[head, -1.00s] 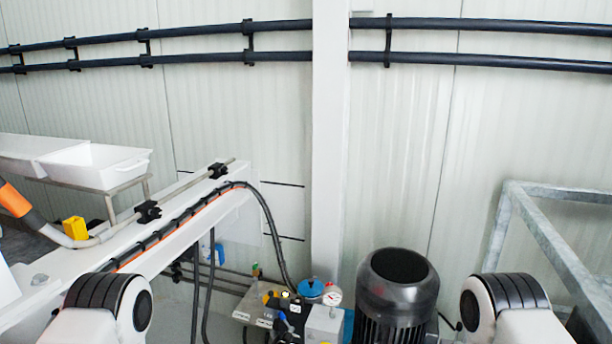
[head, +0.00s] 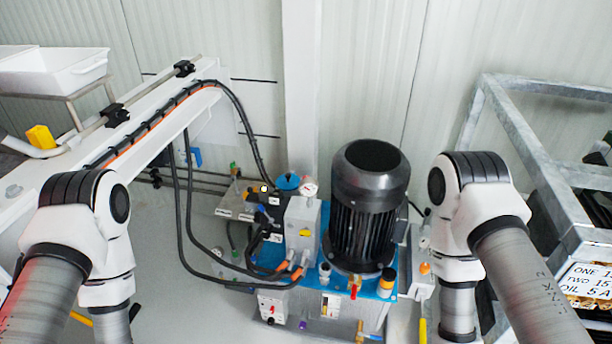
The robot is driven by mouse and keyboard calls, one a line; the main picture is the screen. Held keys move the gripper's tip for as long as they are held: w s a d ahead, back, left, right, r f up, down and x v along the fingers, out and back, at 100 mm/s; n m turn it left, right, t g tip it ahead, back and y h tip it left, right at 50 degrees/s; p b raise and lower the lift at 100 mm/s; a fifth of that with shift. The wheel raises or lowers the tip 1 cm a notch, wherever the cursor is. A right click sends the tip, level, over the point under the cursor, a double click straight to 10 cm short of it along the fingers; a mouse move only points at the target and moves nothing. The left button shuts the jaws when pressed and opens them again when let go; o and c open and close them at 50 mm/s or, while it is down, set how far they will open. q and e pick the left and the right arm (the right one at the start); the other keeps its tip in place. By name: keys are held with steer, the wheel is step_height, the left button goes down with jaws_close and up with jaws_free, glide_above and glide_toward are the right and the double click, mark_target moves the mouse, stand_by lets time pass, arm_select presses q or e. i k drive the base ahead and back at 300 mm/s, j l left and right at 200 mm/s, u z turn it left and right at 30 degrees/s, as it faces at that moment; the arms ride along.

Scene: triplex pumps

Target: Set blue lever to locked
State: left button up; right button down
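A small upright blue part (head: 195,157), which may be the blue lever, shows behind the black hoses at the left, near the wall pipes. A smaller blue piece (head: 375,338) shows at the bottom edge below the pump unit. I cannot tell which is the lever, and no locked marking is readable. Both my arms show as white and grey links at left and right. Neither gripper is in the picture.
A pump unit with a black motor (head: 368,205) on a blue base stands in the middle. Black hoses (head: 185,220) loop left of it. A white beam (head: 150,125) crosses the left. A grey metal frame (head: 535,170) stands at the right. Grey floor is open left of the pump.

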mark_target(261, 208)
steer(key=i+l+u, duration=0.2)
steer(key=i, duration=0.25)
steer(key=i+l+u, duration=0.2)
steer(key=i, duration=0.3)
steer(key=i+j+z, duration=0.15)
steer(key=j+z, duration=0.15)
steer(key=z, duration=0.15)
steer(key=j+z, duration=0.45)
steer(key=i+l, duration=0.05)
steer(key=l, duration=0.05)
